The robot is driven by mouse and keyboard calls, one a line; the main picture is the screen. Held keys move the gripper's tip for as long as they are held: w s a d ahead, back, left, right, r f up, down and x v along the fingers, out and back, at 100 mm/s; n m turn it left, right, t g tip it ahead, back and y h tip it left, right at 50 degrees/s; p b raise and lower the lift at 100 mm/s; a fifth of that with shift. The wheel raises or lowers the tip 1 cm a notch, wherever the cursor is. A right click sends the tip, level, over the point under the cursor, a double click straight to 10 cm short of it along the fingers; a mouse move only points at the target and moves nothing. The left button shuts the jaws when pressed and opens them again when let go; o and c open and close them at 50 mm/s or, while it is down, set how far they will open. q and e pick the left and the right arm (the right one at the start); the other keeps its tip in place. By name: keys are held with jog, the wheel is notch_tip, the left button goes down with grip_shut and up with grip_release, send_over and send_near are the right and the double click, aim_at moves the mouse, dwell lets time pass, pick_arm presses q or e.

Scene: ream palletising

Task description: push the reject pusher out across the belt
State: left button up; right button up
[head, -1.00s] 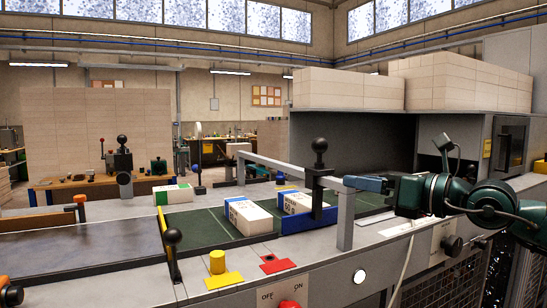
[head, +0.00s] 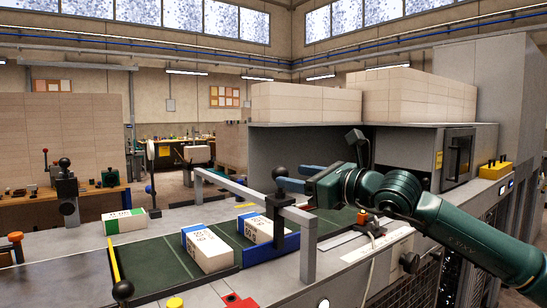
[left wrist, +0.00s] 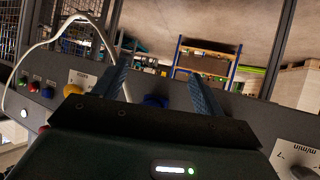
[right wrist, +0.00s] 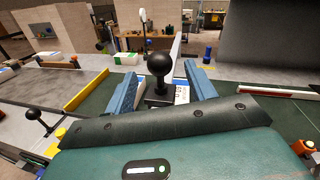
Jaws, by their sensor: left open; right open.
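The reject pusher (head: 271,247) is a blue plate with a black post and round black knob (head: 280,172), standing at the near side of the green belt (head: 160,262). My right gripper (head: 287,178) is open at the post, its blue fingers level with the knob. In the right wrist view the knob (right wrist: 159,62) stands between the spread fingers; I cannot tell whether they touch it. A blue-and-white ream (head: 258,228) lies just behind the plate. My left gripper (left wrist: 160,70) is open and empty, before a control panel, outside the head view.
Another blue-and-white ream (head: 208,249) lies left of the pusher on the belt. A green-marked ream (head: 125,221) lies farther back. A grey rail frame (head: 250,194) spans the belt beside the post. A yellow bar (head: 114,262) crosses at left.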

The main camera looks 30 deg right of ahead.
aim_at(274, 173)
jog(key=p+x, duration=0.3)
jog(key=x, duration=0.3)
jog(key=shift+w+r, duration=0.1)
jog(key=shift+w, duration=0.05)
jog(key=shift+w+a+p, duration=0.15)
jog(key=shift+w+p, duration=0.2)
jog(key=shift+w, duration=0.05)
pick_arm(q)
jog(key=shift+s+a+r+n+g+y, duration=0.15)
jog(key=shift+a+n+y, duration=0.1)
jog(key=shift+a, duration=0.3)
jog(key=shift+a+r+n+g+y, duration=0.15)
jog(key=shift+a+n+y, duration=0.1)
jog(key=shift+a, duration=0.3)
jog(key=shift+f, duration=0.1)
pick_arm(e)
grip_shut()
